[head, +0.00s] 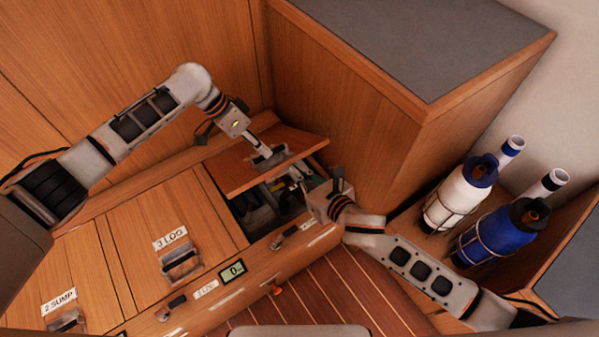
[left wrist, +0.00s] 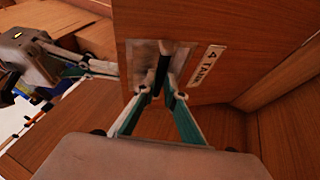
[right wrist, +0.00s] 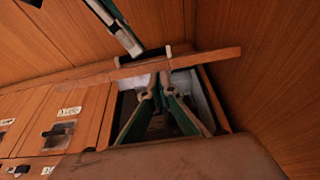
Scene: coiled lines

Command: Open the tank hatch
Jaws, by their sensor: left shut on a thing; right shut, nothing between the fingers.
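The tank hatch (head: 234,175) is a wooden panel, raised and tilted above its opening (head: 258,210). Its "4 TANK" label shows on the panel in the left wrist view (left wrist: 207,66). My left gripper (head: 264,152) is shut on the dark handle of the hatch; the grip also shows in the left wrist view (left wrist: 166,90). My right gripper (right wrist: 158,92) is shut and empty, at the opening beneath the raised panel's edge. In the head view the right fingertips are partly hidden, and the inside of the opening is dark and cluttered.
The closed "3 LOG" hatch (head: 150,218) and "2 SUMP" hatch (head: 65,262) lie to the left. A tall wooden cabinet (head: 345,95) stands right behind the opening. A white bottle (head: 455,197) and a blue bottle (head: 490,233) stand on the right shelf.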

